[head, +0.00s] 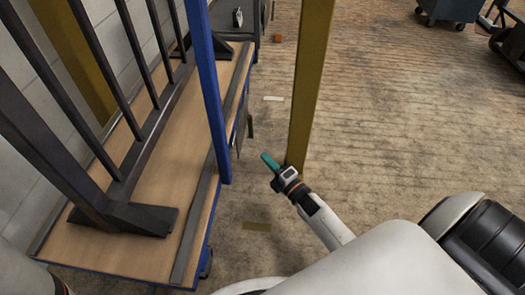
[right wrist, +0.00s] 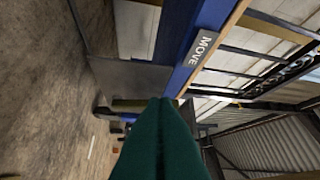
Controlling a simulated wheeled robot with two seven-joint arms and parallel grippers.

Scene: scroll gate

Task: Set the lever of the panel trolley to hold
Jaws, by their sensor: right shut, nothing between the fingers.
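The panel trolley (head: 155,205) stands at the left in the head view, with a wooden deck in a blue frame. A dark plate (head: 239,130) hangs on its right side, with a small dark green piece (head: 250,127) beside it; I cannot tell whether that is the lever. In the right wrist view, a MOVE label (right wrist: 201,48) sits on the blue rail, near a grey plate (right wrist: 135,82). My right gripper (head: 265,157) is shut and empty, right of the trolley, near the plate. Its teal fingers (right wrist: 162,135) hide part of that area. My left gripper is out of view.
A yellow post (head: 309,75) rises just right of my right gripper. A blue post (head: 207,90) stands at the trolley edge, and a dark barred panel (head: 145,150) stands on the deck. Open floor (head: 400,120) lies to the right, with carts at the far right.

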